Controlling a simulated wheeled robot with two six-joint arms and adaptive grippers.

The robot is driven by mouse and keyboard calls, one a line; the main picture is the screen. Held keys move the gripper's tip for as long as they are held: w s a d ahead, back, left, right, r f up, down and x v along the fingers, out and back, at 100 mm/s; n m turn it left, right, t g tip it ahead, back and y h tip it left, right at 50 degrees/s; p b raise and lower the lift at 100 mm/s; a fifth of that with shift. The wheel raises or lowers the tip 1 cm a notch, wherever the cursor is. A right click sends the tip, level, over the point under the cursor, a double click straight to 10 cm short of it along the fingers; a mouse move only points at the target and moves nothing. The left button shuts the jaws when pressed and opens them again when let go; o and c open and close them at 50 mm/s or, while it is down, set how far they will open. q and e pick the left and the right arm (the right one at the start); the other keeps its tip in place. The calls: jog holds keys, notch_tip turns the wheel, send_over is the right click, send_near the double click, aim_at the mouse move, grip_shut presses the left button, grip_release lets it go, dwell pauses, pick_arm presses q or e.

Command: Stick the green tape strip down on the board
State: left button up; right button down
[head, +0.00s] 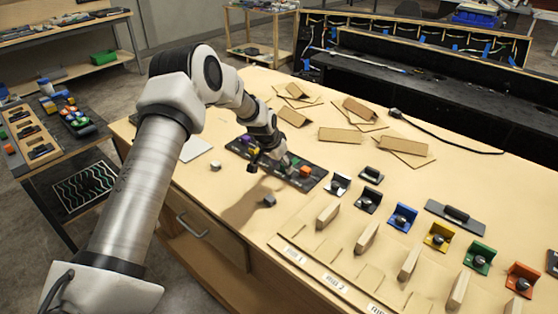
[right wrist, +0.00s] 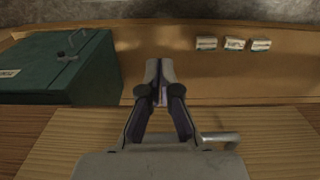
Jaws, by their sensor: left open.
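A dark board (head: 312,181) with several small coloured pieces lies on the wooden table. My left gripper (head: 268,166) is open and points down over the board's near side, close to its pieces. I cannot tell whether it touches any of them. I cannot make out a green tape strip for sure; the arm and gripper cover part of the board. My right gripper shows only in the right wrist view (right wrist: 159,70). Its fingertips are together and I see nothing held between them.
Cardboard pieces (head: 340,135) lie behind the board. A small grey block (head: 269,200) and a white one (head: 215,165) stand nearer. A row of coloured brackets with knobs, including a green one (head: 480,256), fills the right. A green box (right wrist: 60,75) stands left in the right wrist view.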

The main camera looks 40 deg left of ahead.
pick_arm(q)
jog(key=v, duration=1.1)
jog(key=shift+r, duration=0.35)
jog(key=shift+s, duration=0.15)
